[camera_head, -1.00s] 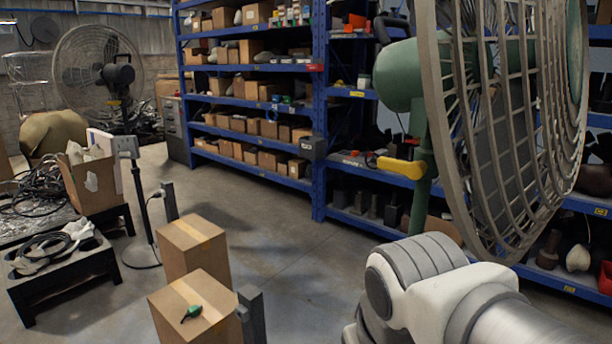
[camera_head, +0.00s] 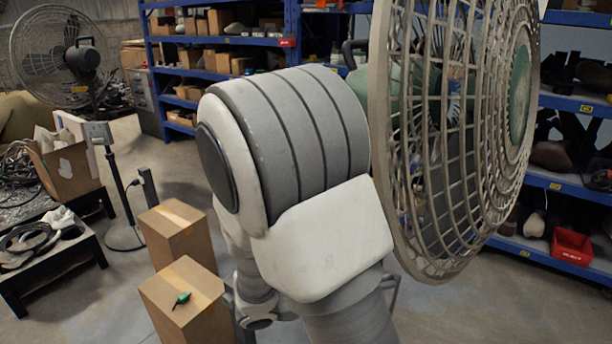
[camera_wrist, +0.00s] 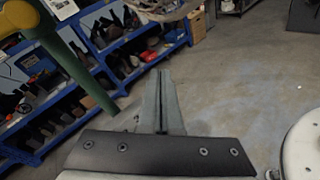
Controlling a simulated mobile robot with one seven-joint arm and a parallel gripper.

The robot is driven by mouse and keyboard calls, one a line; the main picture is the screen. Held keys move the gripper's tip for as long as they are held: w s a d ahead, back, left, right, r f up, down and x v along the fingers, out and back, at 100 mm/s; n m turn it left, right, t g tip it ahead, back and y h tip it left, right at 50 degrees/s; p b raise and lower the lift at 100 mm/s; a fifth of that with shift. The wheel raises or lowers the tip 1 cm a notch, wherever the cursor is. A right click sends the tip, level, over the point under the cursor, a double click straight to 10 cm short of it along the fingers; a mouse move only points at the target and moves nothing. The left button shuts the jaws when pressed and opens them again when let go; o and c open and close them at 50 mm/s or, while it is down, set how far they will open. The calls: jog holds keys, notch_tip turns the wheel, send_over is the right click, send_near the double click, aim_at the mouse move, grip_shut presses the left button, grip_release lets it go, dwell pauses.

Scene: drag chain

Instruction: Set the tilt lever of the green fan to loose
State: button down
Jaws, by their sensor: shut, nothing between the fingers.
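The green fan (camera_head: 522,90) stands at the right in the head view, its beige round cage toward me. Its green motor housing shows only in part through the cage, and its post and yellow lever are hidden there. In the wrist view a yellow lever (camera_wrist: 18,17) shows at the top left corner, cut off by the edge, beside the fan's slanting green post (camera_wrist: 72,62). The lever's exact setting cannot be told. My gripper (camera_wrist: 163,76) is shut and empty, to the right of the post and lever and apart from them.
Blue shelving (camera_head: 240,42) with boxes stands behind the fan. Two cardboard boxes (camera_head: 175,235) stand on the floor, the nearer with a small green item (camera_head: 181,299) on it. A grey fan (camera_head: 60,55) and a black table (camera_head: 50,265) are at the left. Open floor (camera_wrist: 240,75) lies right of my gripper.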

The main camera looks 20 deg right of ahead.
jog(key=w+a+r+n+t+p, duration=0.2)
jog(key=w+a+n+t+p, duration=0.2)
jog(key=w+a+n+t, duration=0.3)
jog(key=w+n+t, duration=0.2)
jog(key=n+t, duration=0.3)
jog(key=shift+w+a+p, duration=0.2)
jog(key=shift+w+p, duration=0.2)
jog(key=w+d+r+p, duration=0.2)
jog(key=w+d+r, duration=0.4)
jog(key=d, duration=0.1)
jog(key=shift+d+r, duration=0.2)
jog(key=shift+d, duration=0.15)
